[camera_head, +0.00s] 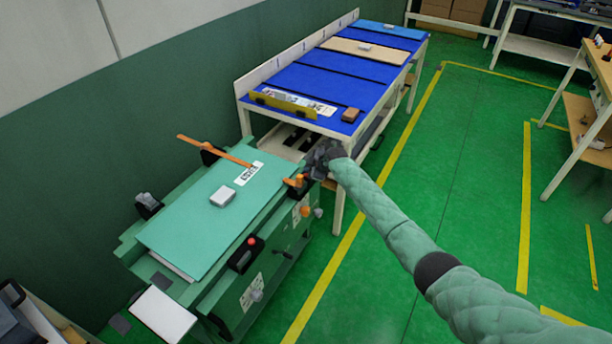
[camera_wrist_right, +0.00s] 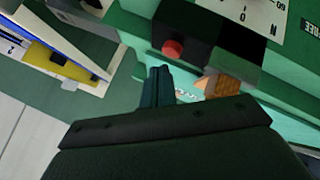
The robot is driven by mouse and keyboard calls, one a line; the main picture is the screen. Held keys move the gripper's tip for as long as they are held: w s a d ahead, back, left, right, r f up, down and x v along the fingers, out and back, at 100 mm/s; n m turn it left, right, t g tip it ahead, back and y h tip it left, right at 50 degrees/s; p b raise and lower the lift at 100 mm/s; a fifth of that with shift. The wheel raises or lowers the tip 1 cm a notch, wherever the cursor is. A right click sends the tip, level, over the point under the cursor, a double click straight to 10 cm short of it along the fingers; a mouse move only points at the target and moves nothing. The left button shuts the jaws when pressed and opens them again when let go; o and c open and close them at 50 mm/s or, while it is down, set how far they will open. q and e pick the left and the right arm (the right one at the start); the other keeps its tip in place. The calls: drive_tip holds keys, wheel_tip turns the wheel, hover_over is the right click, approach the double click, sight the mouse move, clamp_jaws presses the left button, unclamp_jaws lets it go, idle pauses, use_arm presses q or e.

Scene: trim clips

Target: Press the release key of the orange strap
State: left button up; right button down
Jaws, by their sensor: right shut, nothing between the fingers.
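The orange strap (camera_head: 222,150) lies across the far end of the green lid (camera_head: 185,215) of a green machine. Its orange end (camera_head: 293,182) is at a black buckle on the lid's right edge. In the right wrist view a black buckle housing (camera_wrist_right: 205,35) carries a red key (camera_wrist_right: 172,48), with an orange piece (camera_wrist_right: 222,84) beside it. My right gripper (camera_head: 314,168) is at the buckle, from the right. Its shut, empty fingers (camera_wrist_right: 160,82) show just below the red key in the picture; I cannot tell whether they touch. My left gripper is out of view.
A second black buckle with a red key (camera_head: 249,248) sits nearer on the machine's front edge. A grey-white block (camera_head: 222,197) lies on the lid. A blue-topped table (camera_head: 345,75) stands behind. The green floor (camera_head: 450,190) to the right is open.

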idle(0.6)
drive_tip(key=shift+f, duration=0.1)
drive_tip(key=shift+f+b, duration=0.3)
drive_tip(key=shift+b, duration=0.35)
